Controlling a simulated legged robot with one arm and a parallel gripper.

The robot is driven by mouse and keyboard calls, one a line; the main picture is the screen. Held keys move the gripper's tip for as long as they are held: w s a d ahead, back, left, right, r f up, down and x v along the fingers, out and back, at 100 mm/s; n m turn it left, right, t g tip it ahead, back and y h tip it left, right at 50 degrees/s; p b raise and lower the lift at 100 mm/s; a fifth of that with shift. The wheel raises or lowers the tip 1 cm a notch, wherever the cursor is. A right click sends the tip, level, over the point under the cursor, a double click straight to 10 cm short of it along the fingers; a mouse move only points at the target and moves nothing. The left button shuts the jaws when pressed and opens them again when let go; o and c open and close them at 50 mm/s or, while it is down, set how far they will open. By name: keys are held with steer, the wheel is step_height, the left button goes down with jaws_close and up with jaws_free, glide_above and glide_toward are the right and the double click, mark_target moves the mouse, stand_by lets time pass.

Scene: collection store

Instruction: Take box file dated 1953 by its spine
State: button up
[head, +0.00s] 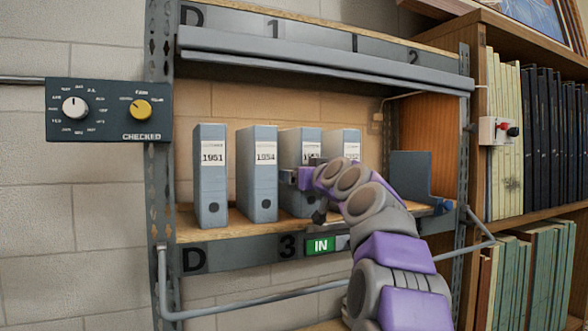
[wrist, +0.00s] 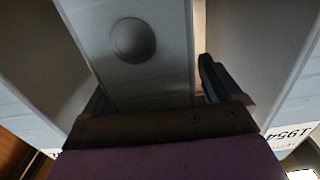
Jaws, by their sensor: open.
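Several grey-blue box files stand upright on the shelf in the head view. The left one (head: 211,175) reads 1951, and the one beside it (head: 258,174) reads 1954. The third box file (head: 299,145) stands behind my gripper (head: 306,190); its date is too small and partly covered to read surely. A fourth box file (head: 343,140) is mostly hidden by my arm, its label unclear. In the wrist view, my open gripper (wrist: 155,95) has its fingers either side of the third file's spine (wrist: 160,70), which shows a round finger hole. The 1954 file (wrist: 290,110) is close on the right.
A blue bookend (head: 411,173) stands at the shelf's right. A rail (head: 320,66) runs above the files, and a metal upright (head: 158,150) carries a dial panel (head: 108,109). A lower bar (head: 250,302) crosses in front. A bookcase (head: 540,225) stands at right.

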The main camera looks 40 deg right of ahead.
steer(key=shift+w+d, duration=0.2)
steer(key=shift+d, duration=0.3)
steer(key=shift+a, duration=0.45)
steer(key=c, duration=0.6)
steer(key=shift+d+r, duration=0.1)
steer(key=shift+d, duration=0.05)
steer(key=c, duration=0.9)
steer(key=shift+o, duration=0.2)
steer(key=shift+d+r, duration=0.1)
steer(key=shift+r, duration=0.1)
